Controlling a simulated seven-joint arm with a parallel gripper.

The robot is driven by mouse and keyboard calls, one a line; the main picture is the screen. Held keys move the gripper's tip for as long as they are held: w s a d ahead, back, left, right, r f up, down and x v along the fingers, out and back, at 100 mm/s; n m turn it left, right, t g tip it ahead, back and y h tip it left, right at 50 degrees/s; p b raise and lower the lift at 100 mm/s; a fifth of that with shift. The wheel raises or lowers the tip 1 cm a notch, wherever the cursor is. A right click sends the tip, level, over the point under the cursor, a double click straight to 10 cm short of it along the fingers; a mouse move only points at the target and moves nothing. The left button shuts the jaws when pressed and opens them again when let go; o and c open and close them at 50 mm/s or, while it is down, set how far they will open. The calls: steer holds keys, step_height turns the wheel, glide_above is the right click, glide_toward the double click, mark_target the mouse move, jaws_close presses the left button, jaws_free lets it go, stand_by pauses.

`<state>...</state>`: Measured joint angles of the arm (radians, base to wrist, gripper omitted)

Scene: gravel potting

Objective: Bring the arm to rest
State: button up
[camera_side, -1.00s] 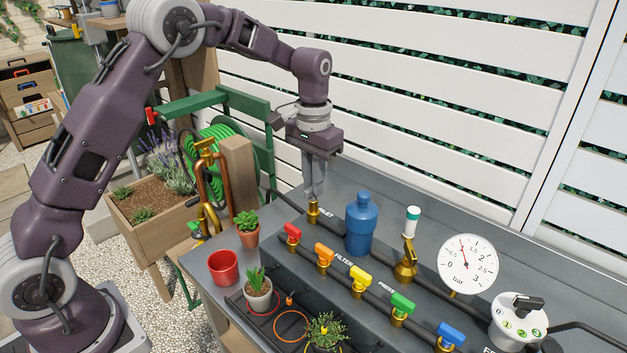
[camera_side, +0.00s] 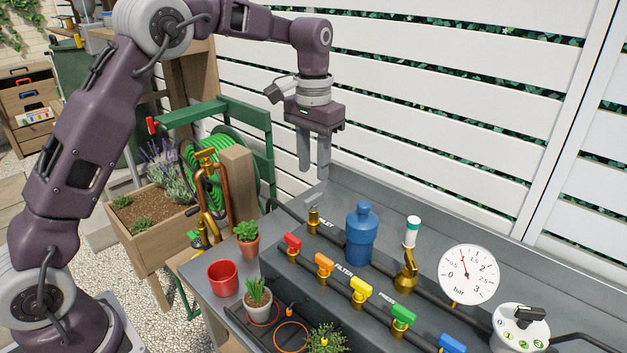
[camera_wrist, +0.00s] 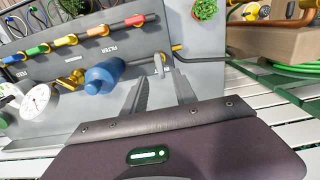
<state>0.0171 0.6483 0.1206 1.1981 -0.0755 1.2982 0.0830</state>
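My gripper (camera_side: 314,174) hangs above the back of the grey bench, pointing down, with its two fingers apart and nothing between them. It is clear of the brass inlet fitting (camera_side: 313,218) below it and of the blue bottle-shaped filter (camera_side: 361,235) to its right. In the wrist view the fingers of my gripper (camera_wrist: 160,80) stand apart, with the brass inlet fitting (camera_wrist: 159,64) beyond their tips. The blue filter (camera_wrist: 104,76) shows to the left of the fingers there.
A pipe carries red (camera_side: 292,242), orange, yellow, green and blue valve handles. A pressure gauge (camera_side: 468,274) and a dial (camera_side: 520,325) stand at the right. A red pot (camera_side: 223,277) and small potted plants stand at the front left. A white slatted fence (camera_side: 430,110) rises behind.

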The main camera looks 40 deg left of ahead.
steer(key=shift+s+r, duration=0.1)
steer(key=shift+r, duration=0.25)
steer(key=s+d+r+t, duration=0.1)
steer(key=s+r, duration=0.4)
steer(key=s, duration=0.3)
steer(key=s+r+t, duration=0.2)
steer(key=s+r, duration=0.3)
steer(key=s, duration=0.2)
steer(key=s+f+t, duration=0.1)
steer(key=s+f, duration=0.1)
steer(key=s, duration=0.6)
steer(key=s+d+f+t, duration=0.1)
steer(key=s+f, duration=0.1)
steer(key=s, duration=0.7)
steer(key=shift+f+t, duration=0.25)
steer(key=shift+t, duration=0.05)
